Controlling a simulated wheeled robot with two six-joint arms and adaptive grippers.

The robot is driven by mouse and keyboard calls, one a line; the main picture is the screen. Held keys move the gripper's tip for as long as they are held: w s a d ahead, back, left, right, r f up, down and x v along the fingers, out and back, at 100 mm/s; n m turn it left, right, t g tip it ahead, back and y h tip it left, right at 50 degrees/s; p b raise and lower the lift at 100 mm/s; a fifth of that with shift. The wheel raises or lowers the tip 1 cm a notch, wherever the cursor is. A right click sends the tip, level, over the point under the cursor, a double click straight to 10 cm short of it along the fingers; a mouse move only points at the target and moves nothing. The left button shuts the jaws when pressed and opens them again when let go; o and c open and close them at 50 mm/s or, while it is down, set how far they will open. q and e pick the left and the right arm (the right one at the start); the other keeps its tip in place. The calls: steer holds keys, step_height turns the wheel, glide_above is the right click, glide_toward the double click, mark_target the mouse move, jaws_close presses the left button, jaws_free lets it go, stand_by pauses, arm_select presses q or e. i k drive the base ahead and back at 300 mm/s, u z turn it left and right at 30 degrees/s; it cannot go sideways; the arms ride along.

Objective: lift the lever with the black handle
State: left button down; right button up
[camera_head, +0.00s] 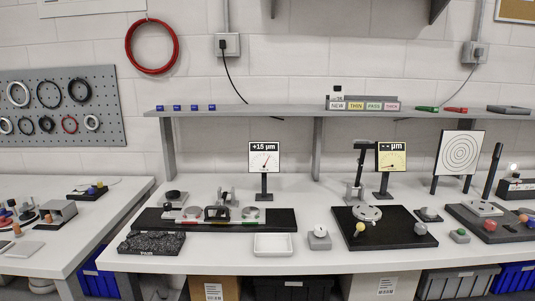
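Neither of my grippers shows in the head view. Another dark base plate (388,238) in the middle right carries a pale round disc (367,213), a short yellow knob (360,228) and a grey ball (420,228). A stand with a black top (363,144) stands behind it; I cannot tell whether it has a lever.
The white bench (210,262) holds a long black fixture (277,220), a granite-like block (152,243), a white tray (272,252) and a small grey button box (319,238). Two gauge displays stand behind. A shelf (290,111) runs above. A strip along the front edge is clear.

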mark_target(218, 218)
steer(key=z, duration=0.15)
steer(key=k, duration=0.35)
steer(key=u, duration=1.4)
steer(key=i, duration=1.1)
steer(key=z, duration=0.65)
